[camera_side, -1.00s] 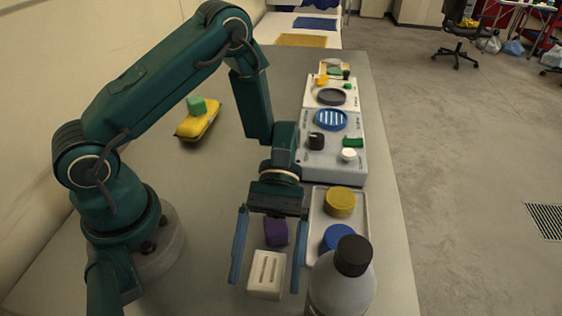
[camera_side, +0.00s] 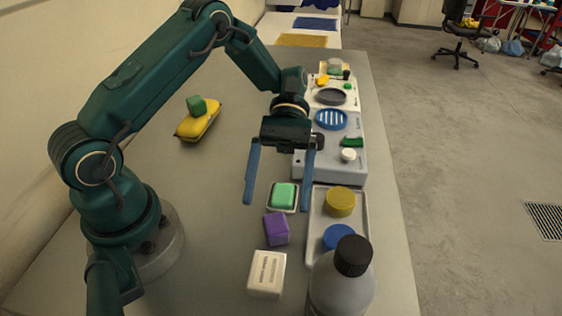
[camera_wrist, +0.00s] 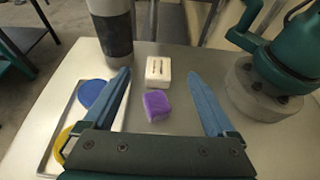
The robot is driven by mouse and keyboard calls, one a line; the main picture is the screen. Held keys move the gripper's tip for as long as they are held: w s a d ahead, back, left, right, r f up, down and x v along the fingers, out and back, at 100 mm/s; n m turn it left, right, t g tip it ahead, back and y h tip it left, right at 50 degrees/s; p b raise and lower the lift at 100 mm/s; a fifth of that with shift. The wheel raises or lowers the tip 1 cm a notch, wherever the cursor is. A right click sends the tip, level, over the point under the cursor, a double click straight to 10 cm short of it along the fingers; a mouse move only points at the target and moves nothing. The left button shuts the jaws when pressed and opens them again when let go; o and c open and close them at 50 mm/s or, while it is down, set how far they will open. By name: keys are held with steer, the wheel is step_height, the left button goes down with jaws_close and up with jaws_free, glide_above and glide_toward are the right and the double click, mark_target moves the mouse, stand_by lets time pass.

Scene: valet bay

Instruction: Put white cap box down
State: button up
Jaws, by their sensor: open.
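The white cap box (camera_side: 267,273) stands on the bench near the front, left of the grey bottle. It has slot-like dark marks on its top and also shows in the wrist view (camera_wrist: 158,71). Nothing holds it. My gripper (camera_side: 277,206) is open and empty, raised above the bench and behind the white box. In the wrist view, my gripper (camera_wrist: 158,73) has its blue fingers spread wide, with the white box beyond a purple block (camera_wrist: 156,105).
The grey bottle (camera_side: 341,288) with a black cap stands right of the white box. A tray (camera_side: 318,205) holds yellow and blue discs. A green block (camera_side: 284,195) sits in a small dish.

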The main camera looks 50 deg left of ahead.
steer(key=s+a+r+m+t+y, duration=0.5)
steer(key=r+m+t+y, duration=0.3)
steer(key=t, duration=0.7)
steer(key=shift+s+a+r+m+y, duration=0.15)
steer(key=shift+a+r+m+y, duration=0.3)
steer(key=shift+a+y, duration=0.3)
